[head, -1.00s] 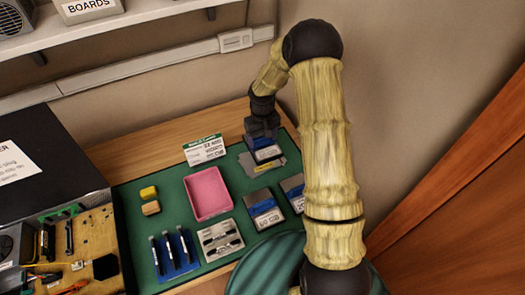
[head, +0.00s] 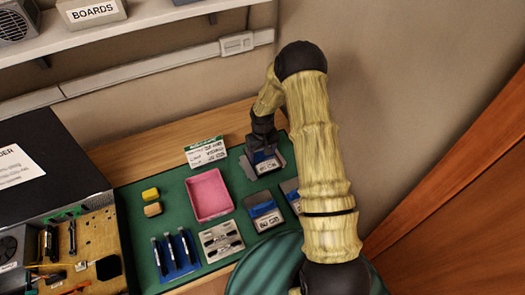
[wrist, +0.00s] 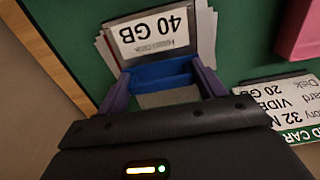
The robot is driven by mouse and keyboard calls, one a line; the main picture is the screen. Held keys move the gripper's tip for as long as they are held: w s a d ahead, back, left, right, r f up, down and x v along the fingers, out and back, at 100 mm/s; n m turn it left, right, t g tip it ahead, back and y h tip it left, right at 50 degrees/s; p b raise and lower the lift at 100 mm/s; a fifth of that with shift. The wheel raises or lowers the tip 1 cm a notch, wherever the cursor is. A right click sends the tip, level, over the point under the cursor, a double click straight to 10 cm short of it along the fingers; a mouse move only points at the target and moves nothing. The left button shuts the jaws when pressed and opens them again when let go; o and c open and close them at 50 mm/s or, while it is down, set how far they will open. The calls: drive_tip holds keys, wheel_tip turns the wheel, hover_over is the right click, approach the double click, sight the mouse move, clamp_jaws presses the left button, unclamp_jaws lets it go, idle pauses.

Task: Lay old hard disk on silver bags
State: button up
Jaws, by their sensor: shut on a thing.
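The old hard disk, with a white label reading 40 GB (wrist: 155,40) and a blue band, is between the fingers of my gripper (wrist: 162,84) in the wrist view. In the head view my gripper (head: 264,143) points down at the mat's back right corner, with the disk (head: 266,164) under it. The silver bags (wrist: 207,38) lie beneath the disk, their edges showing on both sides of it. The disk covers most of them. I cannot tell whether the disk touches the bags.
A pink tray (head: 209,195) stands to the left on the green mat (head: 178,201). Two other drives (head: 264,212) (head: 290,190) lie in front. A white card (head: 206,152) stands behind the tray. The wall is close on the right.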

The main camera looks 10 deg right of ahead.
drive_tip(key=shift+r, duration=0.1)
drive_tip(key=o, duration=0.8)
drive_tip(key=shift+c, duration=0.2)
wheel_tip(320, 180, up, 12)
drive_tip(key=b, duration=0.3)
idle(0.3)
